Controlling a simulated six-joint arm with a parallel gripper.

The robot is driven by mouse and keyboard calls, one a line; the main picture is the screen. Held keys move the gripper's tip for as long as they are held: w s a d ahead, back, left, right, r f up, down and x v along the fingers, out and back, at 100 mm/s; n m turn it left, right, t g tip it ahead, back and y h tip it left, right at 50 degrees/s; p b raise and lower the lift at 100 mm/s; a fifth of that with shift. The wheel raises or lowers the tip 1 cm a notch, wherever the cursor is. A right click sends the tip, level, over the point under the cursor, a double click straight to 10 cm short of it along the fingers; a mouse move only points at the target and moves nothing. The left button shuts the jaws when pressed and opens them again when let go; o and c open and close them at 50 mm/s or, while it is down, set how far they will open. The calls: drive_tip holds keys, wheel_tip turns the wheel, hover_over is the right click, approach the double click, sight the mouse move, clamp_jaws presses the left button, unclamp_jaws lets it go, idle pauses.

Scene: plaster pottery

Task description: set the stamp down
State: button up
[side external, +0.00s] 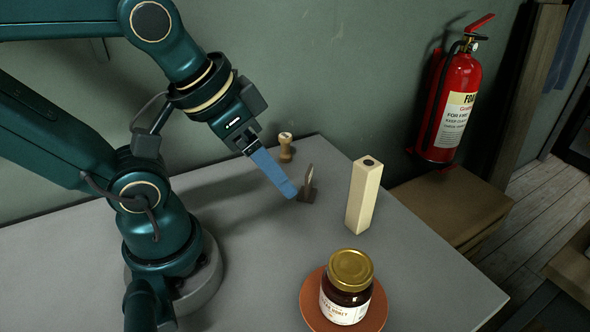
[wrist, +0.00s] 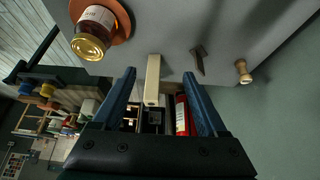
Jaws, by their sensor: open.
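The stamp seems to be the small turned wooden piece (side external: 286,147) with a rounded knob, standing upright near the back edge of the grey table. It also shows at the right in the wrist view (wrist: 242,72). My gripper (side external: 290,190) is open, its blue fingers pointing down and to the right in the side view. In the wrist view the fingers (wrist: 159,74) are spread apart, with nothing held between them. The stamp stands clear of both fingers.
A small dark stand (side external: 306,195) is close by the fingertips in the side view; I cannot tell if they touch. A tall cream block (side external: 363,197) stands to its right. A honey jar (side external: 346,290) sits on a terracotta saucer (side external: 311,300) at the front.

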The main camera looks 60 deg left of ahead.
drive_tip(key=w+a+r+n+g+y, duration=0.1)
drive_tip(key=w+a+r+n+g, duration=0.15)
drive_tip(key=w+a+r, duration=0.55)
drive_tip(key=n+g, duration=0.2)
drive_tip(key=n, duration=0.2)
hover_over(286, 147)
wheel_tip(286, 147, down, 4)
drive_tip(key=f, duration=1.4)
drive_tip(key=shift+w+a+f, duration=0.1)
drive_tip(key=shift+a+f, duration=0.05)
drive_tip(key=shift+a, duration=0.25)
drive_tip(key=shift+w+a+f, duration=0.1)
drive_tip(key=shift+w+f, duration=0.05)
drive_tip(key=shift+f, duration=1.25)
drive_tip(key=shift+w+a+f, duration=0.1)
drive_tip(key=shift+f, duration=1.3)
drive_tip(key=shift+c, duration=0.3)
